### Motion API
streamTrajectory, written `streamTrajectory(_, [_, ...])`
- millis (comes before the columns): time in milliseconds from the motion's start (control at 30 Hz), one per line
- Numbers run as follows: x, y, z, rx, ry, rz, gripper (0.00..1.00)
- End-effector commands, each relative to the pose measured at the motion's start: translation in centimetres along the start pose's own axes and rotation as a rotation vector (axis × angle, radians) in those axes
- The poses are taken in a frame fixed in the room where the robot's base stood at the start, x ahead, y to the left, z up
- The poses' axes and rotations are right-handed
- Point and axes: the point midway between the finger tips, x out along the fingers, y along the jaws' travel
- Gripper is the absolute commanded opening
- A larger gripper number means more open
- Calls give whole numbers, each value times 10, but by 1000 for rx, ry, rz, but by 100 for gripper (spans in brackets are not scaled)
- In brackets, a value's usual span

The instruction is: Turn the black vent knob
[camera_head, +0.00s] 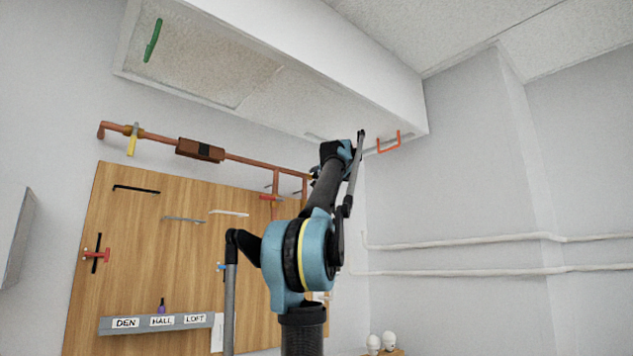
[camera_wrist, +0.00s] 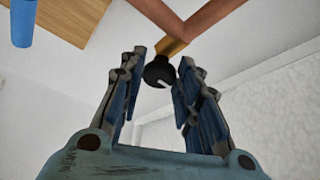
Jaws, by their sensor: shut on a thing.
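The black vent knob (camera_wrist: 158,72) shows in the wrist view, round with a white mark on its face. It sits on a brass stem (camera_wrist: 171,47) that joins a copper pipe (camera_wrist: 212,15). My gripper (camera_wrist: 162,62) has one finger on each side of the knob, shut on it at the fingertips. In the head view, my raised arm hides the knob and most of my gripper, near the right end of the copper pipe (camera_head: 255,162).
A wooden board (camera_head: 150,250) carries several handles and a labelled grey strip (camera_head: 150,326). A white overhead box (camera_head: 300,60) has a green handle (camera_head: 153,40) and an orange handle (camera_head: 389,143). White pipes (camera_head: 480,239) run along the right wall. A blue thing (camera_wrist: 23,22) is close in the wrist view.

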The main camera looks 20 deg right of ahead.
Motion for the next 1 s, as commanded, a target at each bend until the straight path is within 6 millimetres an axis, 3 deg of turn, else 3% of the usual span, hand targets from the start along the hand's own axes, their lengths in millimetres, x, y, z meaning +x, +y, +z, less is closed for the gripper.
streamTrajectory(533, [0, 1, -1, 20, 2, 12, 7])
streamTrajectory(567, [0, 1, -1, 20, 2, 12, 37])
streamTrajectory(633, [0, 1, 0, 20, 1, 12, 50])
streamTrajectory(1000, [-2, 0, 0, 20, 0, 10, 50])
